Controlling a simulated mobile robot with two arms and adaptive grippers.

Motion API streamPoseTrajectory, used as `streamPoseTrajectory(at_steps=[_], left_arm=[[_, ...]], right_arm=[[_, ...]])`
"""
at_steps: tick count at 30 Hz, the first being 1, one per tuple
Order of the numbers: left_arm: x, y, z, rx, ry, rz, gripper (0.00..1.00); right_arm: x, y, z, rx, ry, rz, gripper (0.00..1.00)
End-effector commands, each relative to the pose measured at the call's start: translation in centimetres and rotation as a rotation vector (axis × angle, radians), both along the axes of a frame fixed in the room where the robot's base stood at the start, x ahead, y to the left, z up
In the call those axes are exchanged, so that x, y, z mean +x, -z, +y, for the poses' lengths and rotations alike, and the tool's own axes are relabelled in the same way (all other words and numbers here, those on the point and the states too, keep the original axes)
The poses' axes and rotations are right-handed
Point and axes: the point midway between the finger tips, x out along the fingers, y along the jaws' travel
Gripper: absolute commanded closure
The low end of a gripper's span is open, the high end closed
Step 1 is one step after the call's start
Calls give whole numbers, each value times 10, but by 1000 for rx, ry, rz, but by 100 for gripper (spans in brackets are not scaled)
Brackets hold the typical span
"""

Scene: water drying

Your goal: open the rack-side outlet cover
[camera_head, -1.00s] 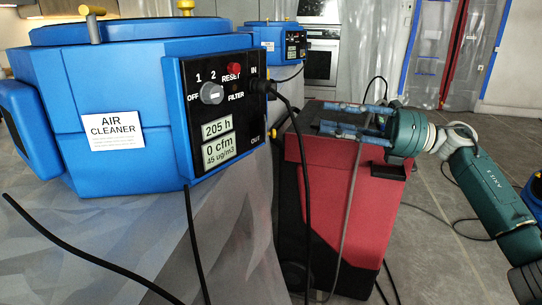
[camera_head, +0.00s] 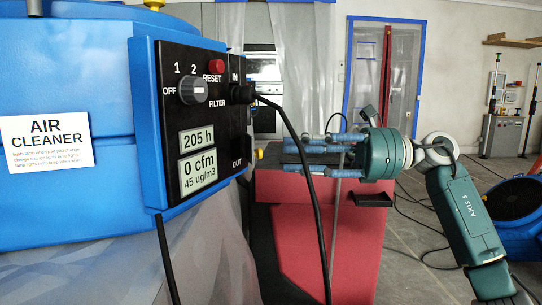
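My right gripper (camera_head: 305,154) reaches in from the right with its blue fingers pointing left. The fingers are spread, with a gap between the upper and lower ones. They are over the top of a red machine (camera_head: 320,240), and I cannot tell whether they touch it. A dark surface shows behind the fingers. A black ledge (camera_head: 372,199) sticks out of the machine's upper right side. I cannot make out which part is the rack-side outlet cover. My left gripper is out of view.
A blue air cleaner (camera_head: 70,75) with a black control panel (camera_head: 200,115) fills the left. Its black cable (camera_head: 312,190) hangs in front of the red machine. A blue machine (camera_head: 518,215) stands at the right on open floor crossed by cables.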

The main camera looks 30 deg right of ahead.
Motion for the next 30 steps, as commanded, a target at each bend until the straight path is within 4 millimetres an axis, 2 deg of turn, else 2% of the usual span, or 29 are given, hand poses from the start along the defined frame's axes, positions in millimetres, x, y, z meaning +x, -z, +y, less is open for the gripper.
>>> streamPoseTrajectory(at_steps=[3,9,20,25,30], left_arm=[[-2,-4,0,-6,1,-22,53],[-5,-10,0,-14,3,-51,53],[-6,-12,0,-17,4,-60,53],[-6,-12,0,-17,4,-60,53],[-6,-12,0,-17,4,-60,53]], right_arm=[[11,0,20,0,-2,-1,66],[22,0,39,2,0,1,66],[26,0,43,2,1,1,66],[25,0,43,2,1,1,98],[26,-1,43,4,3,0,100]])
